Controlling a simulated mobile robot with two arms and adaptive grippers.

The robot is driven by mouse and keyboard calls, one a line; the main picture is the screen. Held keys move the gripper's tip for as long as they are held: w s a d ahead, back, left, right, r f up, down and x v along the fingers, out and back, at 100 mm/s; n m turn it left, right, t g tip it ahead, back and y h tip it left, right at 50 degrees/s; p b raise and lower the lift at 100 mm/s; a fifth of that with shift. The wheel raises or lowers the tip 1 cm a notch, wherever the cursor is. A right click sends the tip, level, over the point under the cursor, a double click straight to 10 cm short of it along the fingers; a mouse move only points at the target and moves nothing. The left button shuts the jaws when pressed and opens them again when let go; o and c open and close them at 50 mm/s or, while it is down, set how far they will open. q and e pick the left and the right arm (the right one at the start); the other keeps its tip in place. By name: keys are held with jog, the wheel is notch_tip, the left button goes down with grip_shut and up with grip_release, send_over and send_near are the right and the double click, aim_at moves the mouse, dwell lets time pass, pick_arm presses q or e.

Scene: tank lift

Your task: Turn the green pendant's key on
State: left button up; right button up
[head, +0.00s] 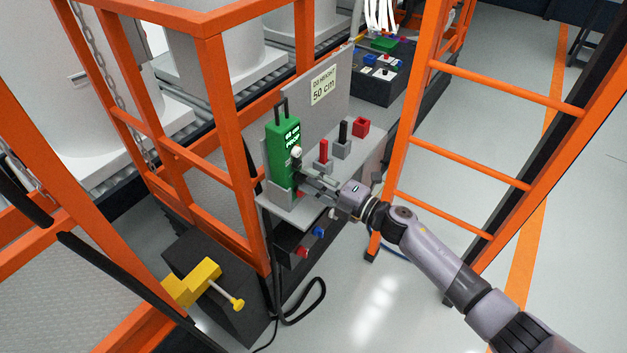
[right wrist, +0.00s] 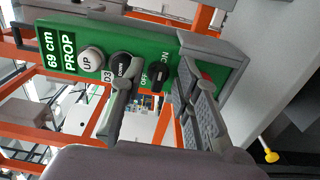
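The green pendant (head: 283,150) stands upright in a grey holder on the shelf, with a "69 cm PROP" label. In the right wrist view its green face (right wrist: 95,32) shows a white UP button (right wrist: 91,59), a dark DOWN button (right wrist: 122,64) partly covered by a finger, and a small black key (right wrist: 157,78) between the OFF and ON marks. I cannot tell which mark the key points to. My right gripper (head: 303,178) is at the pendant's lower front. In the wrist view its fingers (right wrist: 158,105) are apart, one on each side of the key, with no visible grip on it. My left gripper is out of view.
The grey shelf (head: 310,208) also carries a red-handled lever (head: 323,152), a black-handled lever (head: 343,133) and a red square socket (head: 361,127). An orange ladder (head: 495,90) stands right. Orange railings (head: 222,110) stand left. A yellow fitting (head: 195,285) sits low in front.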

jog(key=shift+f+n+b, duration=0.1)
jog(key=shift+n+b, duration=0.45)
jog(key=shift+n, duration=0.25)
jog(key=n+b, duration=0.4)
jog(key=n, duration=0.4)
jog(key=shift+s+a, duration=0.1)
jog(key=shift+s, duration=0.05)
jog(key=n+b, duration=0.1)
jog(key=n, duration=0.2)
jog(key=n+b, duration=0.2)
jog(key=n, duration=0.1)
jog(key=n+b, duration=0.1)
jog(key=n, duration=0.2)
jog(key=shift+s+a+r+b, duration=0.2)
jog(key=shift+s+r+b, duration=0.05)
jog(key=shift+b, duration=0.15)
jog(key=b+v, duration=0.4)
jog(key=v, duration=1.3)
jog(key=w+d+f+m+t+h, duration=0.1)
jog(key=d+f+m+h, duration=0.2)
jog(key=f+m, duration=0.4)
jog(key=w+d+f+m+t+h+p, duration=0.1)
jog(key=w+d+f+m+t+h, duration=0.1)
jog(key=d+f+m, duration=0.3)
jog(key=w+d+f+m+t+h, duration=0.1)
jog(key=w+d+f+m+h, duration=0.1)
jog(key=f+m, duration=0.8)
jog(key=shift+d+f+h, duration=0.5)
jog(key=shift+d+h, duration=0.4)
jog(key=shift+d, duration=0.45)
